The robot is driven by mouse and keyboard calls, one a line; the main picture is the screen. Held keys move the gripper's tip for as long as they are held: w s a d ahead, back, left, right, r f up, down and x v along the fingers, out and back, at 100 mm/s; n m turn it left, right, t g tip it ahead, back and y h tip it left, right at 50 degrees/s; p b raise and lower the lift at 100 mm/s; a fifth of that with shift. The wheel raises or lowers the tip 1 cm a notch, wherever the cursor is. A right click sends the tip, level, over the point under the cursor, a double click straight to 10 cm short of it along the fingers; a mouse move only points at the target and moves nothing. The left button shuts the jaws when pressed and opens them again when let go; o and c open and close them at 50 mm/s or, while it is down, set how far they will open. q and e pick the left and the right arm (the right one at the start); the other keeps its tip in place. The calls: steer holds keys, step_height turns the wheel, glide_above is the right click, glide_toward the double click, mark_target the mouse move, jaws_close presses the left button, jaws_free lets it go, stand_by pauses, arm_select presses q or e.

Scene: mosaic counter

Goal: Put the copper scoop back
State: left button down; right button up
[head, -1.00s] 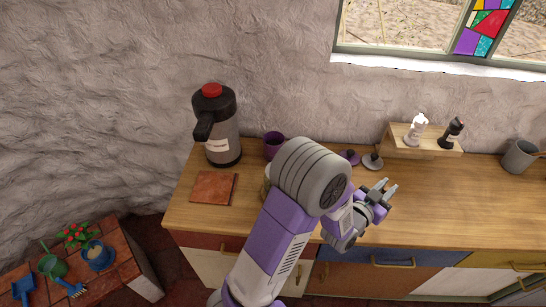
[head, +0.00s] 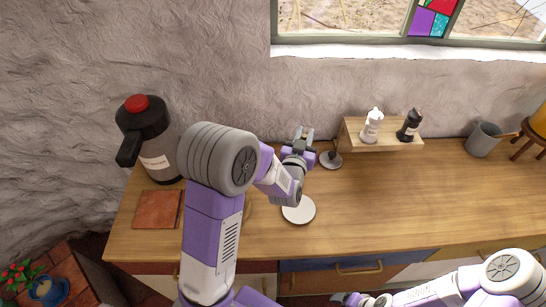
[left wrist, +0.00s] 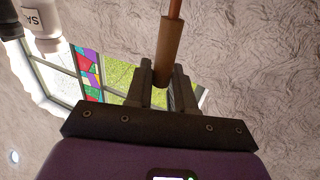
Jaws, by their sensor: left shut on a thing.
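In the left wrist view, my left gripper (left wrist: 161,85) is shut on a brown cylindrical handle (left wrist: 168,50), with a thin copper-coloured rod (left wrist: 175,10) running out of the top of the picture. This looks like the copper scoop's handle; its bowl is out of view. In the head view, my left gripper (head: 303,136) is over the back of the counter, left of the small wooden shelf. The scoop cannot be made out there. My right gripper (head: 348,298) is at the bottom edge, too small and cut off to tell its jaws.
A wooden riser shelf (head: 350,135) holds a white shaker (head: 372,125) and a black one (head: 410,125). A grey lid (head: 330,160) and a white disc (head: 298,210) lie on the counter. A flask (head: 150,150) and a reddish tile (head: 158,209) are left. The counter's right-middle is clear.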

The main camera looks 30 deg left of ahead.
arm_select(q)
steer(key=a+r+n+g+y+b, duration=0.35)
steer(key=a+n+y, duration=0.25)
steer(key=a+y, duration=0.5)
step_height(320, 180, down, 10)
steer(key=a+h+b, duration=0.1)
steer(key=a+h, duration=0.1)
steer(key=shift+g+b, duration=0.3)
steer(key=shift+g, duration=0.15)
steer(key=shift+f, duration=0.15)
steer(key=shift+f, duration=0.2)
steer(key=c, duration=1)
jaws_free()
steer(key=shift+r, duration=0.1)
steer(key=shift+a, duration=0.1)
steer(key=shift+r, duration=0.1)
